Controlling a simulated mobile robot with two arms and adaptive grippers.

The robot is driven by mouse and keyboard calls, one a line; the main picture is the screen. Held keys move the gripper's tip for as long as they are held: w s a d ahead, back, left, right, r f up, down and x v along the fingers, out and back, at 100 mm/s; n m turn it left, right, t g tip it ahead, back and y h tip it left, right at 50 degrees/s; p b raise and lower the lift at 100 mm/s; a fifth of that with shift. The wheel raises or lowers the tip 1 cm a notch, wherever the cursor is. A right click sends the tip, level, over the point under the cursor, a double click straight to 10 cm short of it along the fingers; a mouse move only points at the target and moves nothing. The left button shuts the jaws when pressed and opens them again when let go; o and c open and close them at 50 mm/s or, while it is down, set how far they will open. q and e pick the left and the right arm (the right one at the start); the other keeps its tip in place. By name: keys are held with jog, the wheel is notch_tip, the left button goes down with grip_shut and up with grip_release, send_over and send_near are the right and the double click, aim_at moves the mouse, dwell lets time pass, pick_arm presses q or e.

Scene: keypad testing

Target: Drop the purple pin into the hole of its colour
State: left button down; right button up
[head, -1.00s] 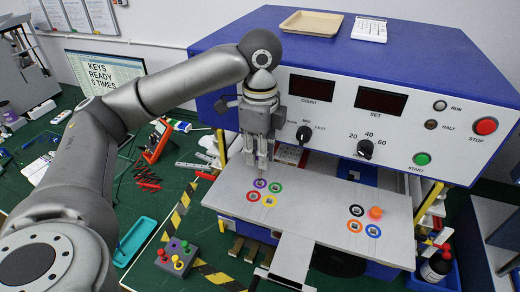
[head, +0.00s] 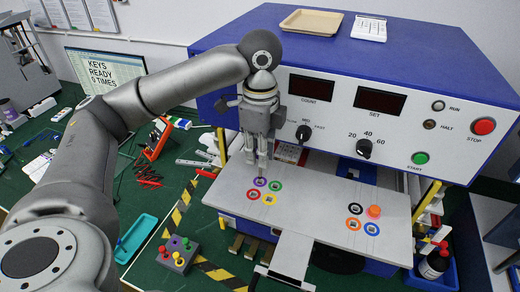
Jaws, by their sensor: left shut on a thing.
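The purple ring (head: 260,182) marks a hole on the left part of the grey plate (head: 310,213), beside green (head: 275,186), red (head: 253,195) and yellow (head: 269,199) rings. My left gripper (head: 259,170) points down just above the purple ring, with its fingers close together on something. The purple pin does not show clearly; the fingers hide most of what they hold, and I cannot make out its colour or whether its tip is in the hole. My right gripper is out of view.
An orange pin (head: 374,211) stands on the right part of the plate, near black, orange and blue rings. The machine's blue housing (head: 440,60) and front panel rise close behind my gripper. A button box (head: 178,254) and a teal tray (head: 136,238) lie at the left.

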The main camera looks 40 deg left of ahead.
aim_at(260, 177)
pick_arm(q)
jog(key=shift+f+b, duration=1.15)
jog(key=shift+f, duration=2.85)
jog(key=c, duration=1.3)
grip_release()
jog(key=shift+f, duration=0.1)
notch_tip(260, 177, up, 12)
jog(key=shift+r, duration=0.15)
